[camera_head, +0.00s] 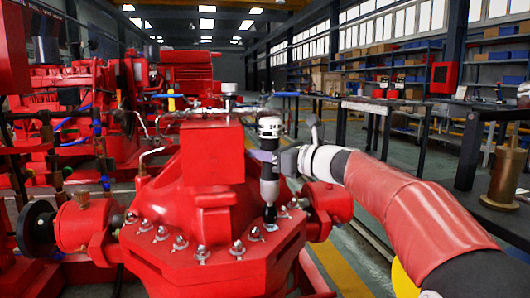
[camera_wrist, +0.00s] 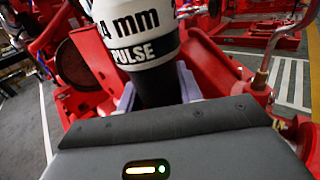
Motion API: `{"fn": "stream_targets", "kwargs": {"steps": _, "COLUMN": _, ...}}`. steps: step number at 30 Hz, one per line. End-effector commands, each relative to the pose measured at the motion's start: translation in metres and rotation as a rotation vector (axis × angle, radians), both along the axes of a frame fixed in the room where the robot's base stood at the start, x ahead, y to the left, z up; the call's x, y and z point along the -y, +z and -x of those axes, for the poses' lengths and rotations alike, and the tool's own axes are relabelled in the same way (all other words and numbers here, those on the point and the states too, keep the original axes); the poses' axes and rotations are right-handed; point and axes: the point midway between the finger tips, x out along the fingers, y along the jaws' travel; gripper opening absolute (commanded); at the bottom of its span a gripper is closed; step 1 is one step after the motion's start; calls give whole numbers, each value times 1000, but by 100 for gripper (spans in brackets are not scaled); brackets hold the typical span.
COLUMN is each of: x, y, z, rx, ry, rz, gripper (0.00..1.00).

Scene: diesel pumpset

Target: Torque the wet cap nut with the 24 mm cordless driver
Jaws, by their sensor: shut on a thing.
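The cordless driver (camera_head: 269,185) stands upright over the front right of the red pump casing's flange (camera_head: 190,262). Several silvery cap nuts (camera_head: 237,248) line the flange.
A red side pipe with a black handwheel (camera_head: 36,229) is at the left. Thin metal pipes (camera_head: 150,150) rise behind the casing. Workbenches (camera_head: 400,105) and shelves with boxes stand at the back right. A brass-coloured cylinder (camera_head: 505,175) stands at the right.

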Motion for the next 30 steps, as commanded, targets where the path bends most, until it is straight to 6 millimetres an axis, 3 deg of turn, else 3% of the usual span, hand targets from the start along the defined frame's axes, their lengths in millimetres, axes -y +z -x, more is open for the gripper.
{"fn": "stream_targets", "kwargs": {"steps": 10, "x": 0, "y": -8, "z": 1, "rx": 2, "ry": 0, "rz": -2, "gripper": 0}}
{"fn": "stream_targets", "kwargs": {"steps": 30, "x": 0, "y": -4, "z": 1, "rx": 2, "ry": 0, "rz": -2, "gripper": 0}}
